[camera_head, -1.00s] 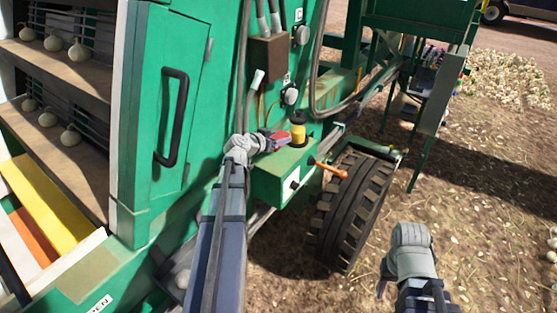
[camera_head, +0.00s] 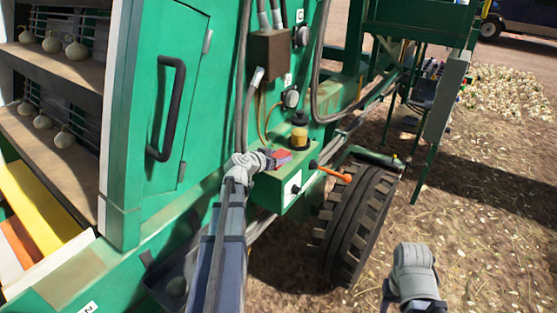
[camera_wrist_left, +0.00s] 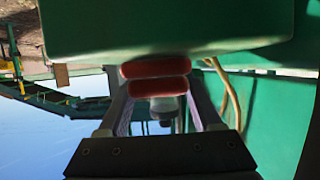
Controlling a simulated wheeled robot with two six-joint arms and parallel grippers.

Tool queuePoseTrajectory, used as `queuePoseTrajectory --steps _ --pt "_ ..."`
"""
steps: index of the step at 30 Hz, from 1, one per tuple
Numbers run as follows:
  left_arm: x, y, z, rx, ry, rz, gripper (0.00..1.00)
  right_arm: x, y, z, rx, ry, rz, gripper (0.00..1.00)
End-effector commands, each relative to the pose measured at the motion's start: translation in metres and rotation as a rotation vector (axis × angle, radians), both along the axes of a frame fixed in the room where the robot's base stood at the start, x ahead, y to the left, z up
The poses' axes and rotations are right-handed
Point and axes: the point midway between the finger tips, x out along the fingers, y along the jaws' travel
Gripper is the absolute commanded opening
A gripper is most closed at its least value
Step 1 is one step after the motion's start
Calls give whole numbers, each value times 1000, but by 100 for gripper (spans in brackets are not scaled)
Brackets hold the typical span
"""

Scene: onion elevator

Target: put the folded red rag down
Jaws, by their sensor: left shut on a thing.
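The folded red rag (camera_head: 281,156) is in my left gripper (camera_head: 274,158), over the left part of the top of a small green box (camera_head: 302,163) on the machine's side. In the left wrist view, the rag (camera_wrist_left: 157,78) shows as two red folds between the two fingers of my left gripper (camera_wrist_left: 158,90), close against a green surface (camera_wrist_left: 170,30). I cannot tell whether the rag touches the box. My right arm comes in at the bottom right; its gripper (camera_head: 387,292) shows only as a dark part beside the grey wrist, with its fingers unclear.
A yellow jar with a dark top (camera_head: 299,133) stands at the back of the box. An orange-handled lever (camera_head: 335,174) sticks out at its right, above a big tyre (camera_head: 355,220). A cabinet door with a black handle (camera_head: 168,110) and onion shelves (camera_head: 55,75) are left.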

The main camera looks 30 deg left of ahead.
Motion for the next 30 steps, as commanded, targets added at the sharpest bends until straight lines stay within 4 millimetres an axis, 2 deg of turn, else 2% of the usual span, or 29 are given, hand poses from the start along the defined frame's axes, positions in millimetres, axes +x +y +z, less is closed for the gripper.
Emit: queuePoseTrajectory --steps 6,7,15,22,25,30 --pt "0 0 -4 0 0 0 11 0 0 -4 0 0 1 50" --pt "0 0 -4 0 0 0 67 0 0 -4 0 0 1 50" --pt "0 0 -3 0 0 0 96 0 0 -3 0 0 1 50" --pt "0 0 -2 0 0 0 96 0 0 -2 0 0 1 50" --pt "0 0 4 0 0 0 96 0 0 4 0 0 0 50" --pt "-31 1 16 0 0 3 96 0 0 16 1 0 -3 50"
